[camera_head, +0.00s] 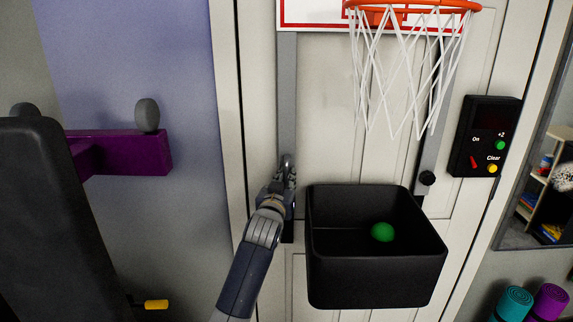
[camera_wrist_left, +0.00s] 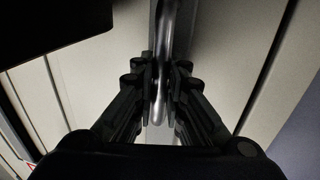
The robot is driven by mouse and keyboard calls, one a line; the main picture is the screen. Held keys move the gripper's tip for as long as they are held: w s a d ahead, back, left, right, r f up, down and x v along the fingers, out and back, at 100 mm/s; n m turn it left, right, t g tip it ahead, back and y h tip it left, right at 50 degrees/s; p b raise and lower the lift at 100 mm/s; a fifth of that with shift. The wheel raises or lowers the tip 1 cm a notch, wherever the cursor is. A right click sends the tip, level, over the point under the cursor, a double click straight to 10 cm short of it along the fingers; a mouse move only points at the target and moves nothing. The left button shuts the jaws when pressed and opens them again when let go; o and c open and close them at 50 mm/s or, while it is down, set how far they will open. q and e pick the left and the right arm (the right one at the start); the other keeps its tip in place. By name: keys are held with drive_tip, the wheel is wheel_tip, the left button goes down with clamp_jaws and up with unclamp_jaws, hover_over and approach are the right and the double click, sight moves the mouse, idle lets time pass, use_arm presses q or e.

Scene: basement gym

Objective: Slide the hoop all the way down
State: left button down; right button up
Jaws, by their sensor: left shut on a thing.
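The orange hoop rim (camera_head: 360,5) with its white net (camera_head: 405,75) is at the top of the head view, cut by the frame edge. A strip of the red-and-white backboard (camera_head: 310,14) shows beside it. Grey rails run down the door, one at the left (camera_head: 287,90) and one at the right (camera_head: 432,135). My left gripper (camera_head: 288,168) is at the left rail, below and left of the net. In the left wrist view, its fingers are shut on a shiny metal handle (camera_wrist_left: 160,105). My right gripper is in neither view.
A black bin (camera_head: 375,285) holding a green ball (camera_head: 382,232) is right of my left gripper, below the net. A score panel (camera_head: 485,136) hangs further right. Dark and purple gym equipment (camera_head: 125,152) stands at the left.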

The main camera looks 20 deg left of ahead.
use_arm(q)
drive_tip(key=shift+f+b, duration=4.6)
drive_tip(key=shift+f, duration=4.95)
drive_tip(key=c, duration=1.6)
unclamp_jaws()
drive_tip(key=s+d, duration=0.1)
drive_tip(key=s, duration=1.1)
